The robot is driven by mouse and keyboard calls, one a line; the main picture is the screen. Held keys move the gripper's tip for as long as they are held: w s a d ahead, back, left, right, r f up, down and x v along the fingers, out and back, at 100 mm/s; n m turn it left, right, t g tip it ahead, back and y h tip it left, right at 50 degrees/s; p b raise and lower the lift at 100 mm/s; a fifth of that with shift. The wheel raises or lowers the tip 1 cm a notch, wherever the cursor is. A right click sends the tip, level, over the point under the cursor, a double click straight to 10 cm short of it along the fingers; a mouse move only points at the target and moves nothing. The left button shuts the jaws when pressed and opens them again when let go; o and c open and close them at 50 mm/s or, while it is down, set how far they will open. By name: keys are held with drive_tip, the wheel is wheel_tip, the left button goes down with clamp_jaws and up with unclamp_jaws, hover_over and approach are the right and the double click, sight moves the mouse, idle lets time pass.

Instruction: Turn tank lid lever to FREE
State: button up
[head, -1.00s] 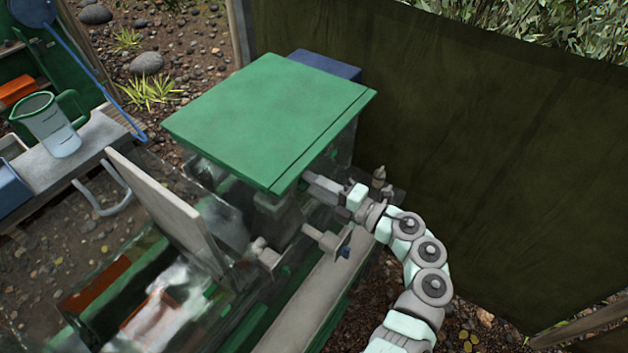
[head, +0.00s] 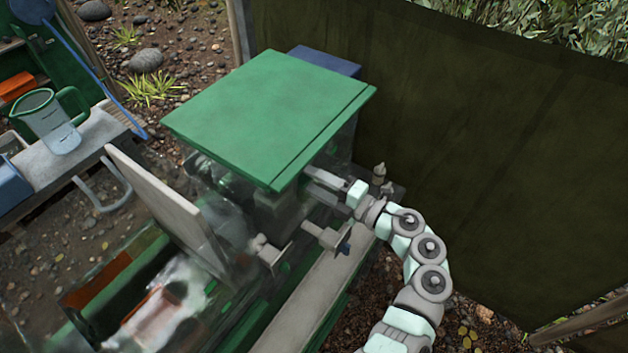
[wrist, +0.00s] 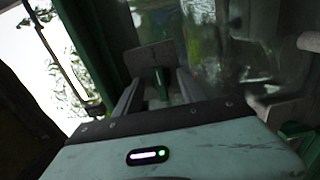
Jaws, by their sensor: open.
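The tank's green lid (head: 268,115) lies flat on top of the clear-sided tank in the head view. My gripper (head: 312,182) is at the tank's right side, just under the lid's near right edge. In the wrist view my gripper (wrist: 158,88) is open, with one finger on each side of a short green lever-like piece (wrist: 161,84). A grey plate (wrist: 150,57) stands behind that piece. I cannot tell whether the fingers touch it. Lever markings are not readable, and the head view does not show the lever clearly.
Grey valve fittings (head: 327,238) stick out below my gripper, above a pale board (head: 305,290). A small upright fitting (head: 379,175) stands close right of my wrist. A dark fabric wall (head: 480,160) closes off the back right. A pitcher (head: 48,120) stands far left.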

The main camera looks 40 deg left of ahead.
drive_tip(key=w+d+b, duration=0.1)
drive_tip(key=d+b, duration=0.1)
drive_tip(key=d, duration=0.8)
drive_tip(key=shift+w+d, duration=0.35)
drive_tip(key=shift+w, duration=0.05)
drive_tip(key=w+d+b, duration=0.2)
drive_tip(key=d+b, duration=0.7)
drive_tip(key=d, duration=0.2)
drive_tip(key=shift+d, duration=0.4)
drive_tip(key=shift+s, duration=0.1)
